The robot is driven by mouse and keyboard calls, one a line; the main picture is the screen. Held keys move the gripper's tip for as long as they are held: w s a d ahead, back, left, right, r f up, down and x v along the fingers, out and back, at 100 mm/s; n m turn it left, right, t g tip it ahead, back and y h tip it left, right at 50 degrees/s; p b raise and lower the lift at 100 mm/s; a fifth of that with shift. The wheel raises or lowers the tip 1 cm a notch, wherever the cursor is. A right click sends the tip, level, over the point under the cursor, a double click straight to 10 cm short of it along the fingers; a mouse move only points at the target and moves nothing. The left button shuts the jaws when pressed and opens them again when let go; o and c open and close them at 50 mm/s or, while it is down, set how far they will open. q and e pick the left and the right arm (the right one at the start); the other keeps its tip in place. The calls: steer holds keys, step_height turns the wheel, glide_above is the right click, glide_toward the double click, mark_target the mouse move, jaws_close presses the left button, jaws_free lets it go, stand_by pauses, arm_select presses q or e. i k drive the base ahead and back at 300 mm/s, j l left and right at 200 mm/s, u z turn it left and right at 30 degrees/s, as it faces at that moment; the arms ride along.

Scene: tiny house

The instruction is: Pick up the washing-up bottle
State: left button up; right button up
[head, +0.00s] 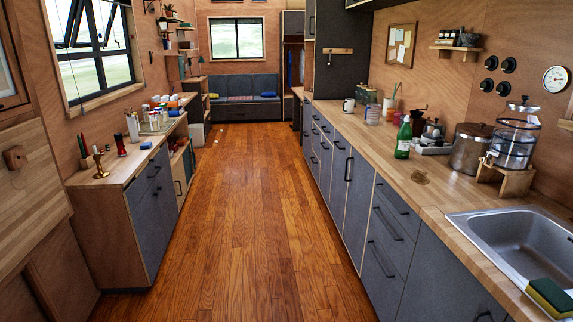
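A green bottle (403,141) with a pale label stands upright on the right-hand wooden counter, left of a steel pot. It looks most like the washing-up bottle, but I cannot tell for certain at this size. Neither of my grippers shows in the head view.
The right counter (445,187) holds a steel pot (470,149), a water dispenser (514,140) on a wooden stand, a sink (525,240) and a sponge (549,296). The left counter (117,170) carries a candlestick. The wooden floor (238,215) between is clear.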

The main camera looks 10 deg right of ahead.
mark_target(405, 135)
steer(key=i+z, duration=0.1)
steer(key=i, duration=0.5)
steer(key=i+z, duration=0.1)
steer(key=i, duration=0.45)
steer(key=i+j+z, duration=0.1)
steer(key=i, duration=0.5)
steer(key=i+j+z, duration=0.1)
steer(key=i, duration=0.5)
steer(key=j, duration=0.1)
